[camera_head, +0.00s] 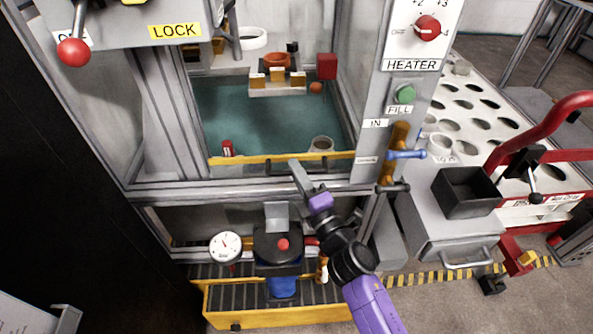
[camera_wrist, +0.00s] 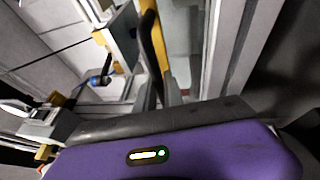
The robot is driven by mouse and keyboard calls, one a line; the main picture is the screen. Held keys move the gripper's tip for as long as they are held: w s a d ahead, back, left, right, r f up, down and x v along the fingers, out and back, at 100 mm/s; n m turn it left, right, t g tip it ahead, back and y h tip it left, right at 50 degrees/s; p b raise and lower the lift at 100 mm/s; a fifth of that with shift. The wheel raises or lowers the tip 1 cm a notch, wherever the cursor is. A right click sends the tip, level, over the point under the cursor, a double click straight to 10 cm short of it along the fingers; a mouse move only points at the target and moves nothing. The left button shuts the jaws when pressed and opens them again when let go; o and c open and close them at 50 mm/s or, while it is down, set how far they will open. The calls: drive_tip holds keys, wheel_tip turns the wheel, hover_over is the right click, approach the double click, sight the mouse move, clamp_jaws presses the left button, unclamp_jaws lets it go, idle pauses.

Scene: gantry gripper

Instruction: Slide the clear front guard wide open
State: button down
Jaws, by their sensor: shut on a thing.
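The clear front guard shows by its yellow bottom rail (camera_head: 240,160), which runs across the lower edge of the cabinet opening just above the grey sill. Its clear pane is hard to make out. My gripper (camera_head: 297,170) reaches up from the lower right to the middle of this rail. In the wrist view, a dark curved handle (camera_wrist: 152,45) stands beside the yellow rail (camera_wrist: 163,40) and runs down to my grey fingers (camera_wrist: 155,92). My gripper is shut on this handle. Its exact seat between the fingers is partly hidden.
Left of the opening hangs a LOCK panel with a red-knobbed lever (camera_head: 73,51). On the right post are a HEATER dial (camera_head: 428,28), a green FILL button (camera_head: 404,94) and a blue-handled valve (camera_head: 406,154). Below stand a gauge (camera_head: 226,247) and a yellow-edged grate (camera_head: 275,316).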

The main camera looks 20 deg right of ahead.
drive_tip(key=shift+f+b, duration=0.55)
drive_tip(key=shift+f, duration=0.45)
drive_tip(key=c, duration=1.5)
unclamp_jaws()
drive_tip(key=shift+o, duration=0.2)
drive_tip(key=v, duration=0.8)
drive_tip(key=shift+r, duration=0.1)
